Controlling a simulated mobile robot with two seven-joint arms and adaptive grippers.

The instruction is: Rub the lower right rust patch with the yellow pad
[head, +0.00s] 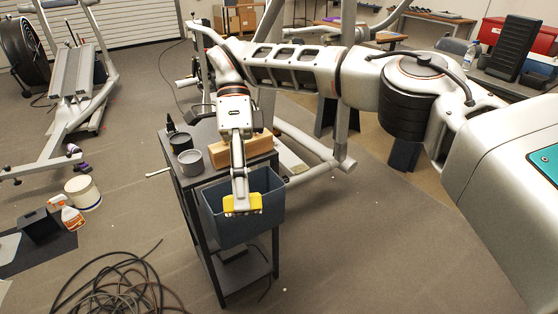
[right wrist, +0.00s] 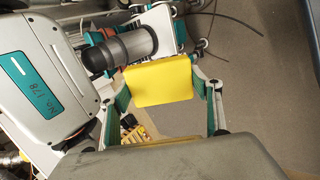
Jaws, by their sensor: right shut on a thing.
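My right gripper (head: 240,190) is shut on the yellow pad (head: 243,204). In the head view the pad overlaps the front of a blue-grey bin (head: 262,226) on the cart's side. I cannot tell how far above the bin it is. In the right wrist view the yellow pad (right wrist: 160,82) sits between the two fingers, its broad face toward the camera. The elliptical machine's silver frame (head: 312,152) stands behind the cart, partly hidden by my right arm. I cannot make out a rust patch in either view. My left gripper is not in view.
The dark cart (head: 205,240) carries a grey can (head: 190,162), a dark bottle and a wooden block (head: 222,155). A coiled cable (head: 125,285), a spray bottle (head: 68,214) and a white tub (head: 83,192) are on the floor at left. The floor at right front is mostly clear.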

